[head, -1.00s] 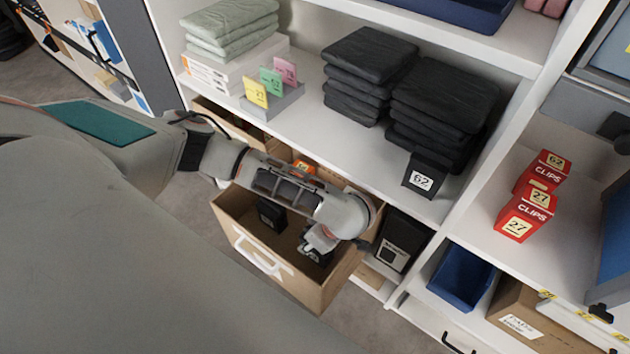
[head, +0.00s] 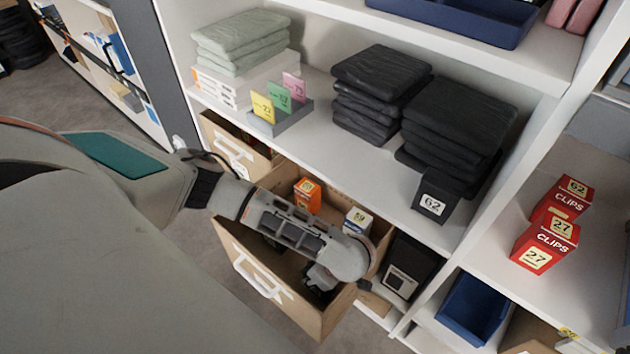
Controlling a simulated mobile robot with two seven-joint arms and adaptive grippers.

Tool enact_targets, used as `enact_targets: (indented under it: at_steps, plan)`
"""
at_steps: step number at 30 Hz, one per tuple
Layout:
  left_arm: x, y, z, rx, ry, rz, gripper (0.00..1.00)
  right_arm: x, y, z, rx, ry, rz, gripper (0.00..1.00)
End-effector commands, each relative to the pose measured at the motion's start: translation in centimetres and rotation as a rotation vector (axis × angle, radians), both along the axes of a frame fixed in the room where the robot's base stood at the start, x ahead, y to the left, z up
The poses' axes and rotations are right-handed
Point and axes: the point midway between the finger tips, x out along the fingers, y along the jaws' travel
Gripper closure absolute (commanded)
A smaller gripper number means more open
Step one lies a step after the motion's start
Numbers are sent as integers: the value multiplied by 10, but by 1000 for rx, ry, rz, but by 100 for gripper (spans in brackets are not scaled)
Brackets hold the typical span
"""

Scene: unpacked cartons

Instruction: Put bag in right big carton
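The open right big carton (head: 264,283) stands in front of the lower shelf, with a white symbol on its front. My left arm comes in from the left and reaches across it. My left gripper (head: 318,288) points down inside the carton near its right end. Dark shapes lie around the fingers, and I cannot tell whether they are finger parts or a bag. No bag can be clearly made out. Another carton (head: 232,150) is partly visible behind on the left. My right gripper is not in view.
An orange box (head: 307,194) and a white-blue box (head: 357,221) show behind my arm. Black folded stacks (head: 455,120) and a black box marked 62 (head: 433,196) are on the shelf above. A blue bin (head: 472,308) stands low at the right.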

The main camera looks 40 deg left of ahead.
Motion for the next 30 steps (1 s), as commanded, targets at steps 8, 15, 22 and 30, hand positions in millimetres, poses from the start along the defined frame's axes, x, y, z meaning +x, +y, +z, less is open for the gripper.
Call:
enact_targets:
  at_steps: [8,15,22,30]
  plan:
    - [-1,0,-1,0,1,-1,49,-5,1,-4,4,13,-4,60]
    - [0,0,2,0,-1,0,49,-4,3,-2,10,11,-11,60]
    - [3,-13,38,-2,-9,-4,49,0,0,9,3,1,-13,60]
    - [0,-34,89,-1,-8,-1,49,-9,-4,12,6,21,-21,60]
